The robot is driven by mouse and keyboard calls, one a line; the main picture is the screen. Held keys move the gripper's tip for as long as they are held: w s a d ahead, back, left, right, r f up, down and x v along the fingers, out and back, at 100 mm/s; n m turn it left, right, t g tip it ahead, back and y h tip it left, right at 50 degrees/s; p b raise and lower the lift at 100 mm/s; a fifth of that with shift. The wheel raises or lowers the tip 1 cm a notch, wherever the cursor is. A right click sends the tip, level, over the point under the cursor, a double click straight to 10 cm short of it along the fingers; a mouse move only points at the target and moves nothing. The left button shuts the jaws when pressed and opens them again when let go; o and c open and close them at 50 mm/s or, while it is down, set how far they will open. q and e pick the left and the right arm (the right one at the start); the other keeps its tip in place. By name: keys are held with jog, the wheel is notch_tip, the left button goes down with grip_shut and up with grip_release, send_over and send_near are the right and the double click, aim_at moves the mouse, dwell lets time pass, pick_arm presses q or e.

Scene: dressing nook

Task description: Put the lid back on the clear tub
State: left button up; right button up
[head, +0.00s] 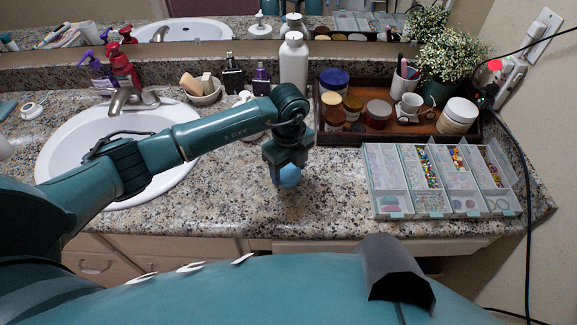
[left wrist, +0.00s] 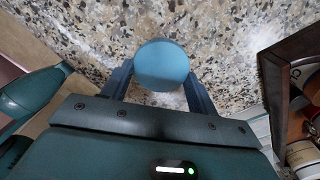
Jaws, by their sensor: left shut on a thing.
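My left gripper (head: 287,170) is over the counter, right of the sink, pointing down. It is shut on a round light-blue lid (head: 289,177). In the left wrist view the lid (left wrist: 161,65) sits between the two fingertips (left wrist: 160,80), above the speckled granite. I cannot pick out the clear tub for certain. My right gripper is not in view.
A wooden tray (head: 330,145) of jars and a cup stands to the right, with a bead organizer (head: 375,205) in front of it. A white bottle (head: 293,60) stands behind my arm. The sink (head: 60,150) is left. Counter around the gripper is bare.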

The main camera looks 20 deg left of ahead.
pick_arm(q)
jog(key=shift+f, duration=0.2)
dwell(0.6)
jog(key=o, duration=1.4)
jog(key=shift+c, duration=0.2)
jog(key=shift+r+p, duration=1.9)
jog(key=shift+r, duration=0.4)
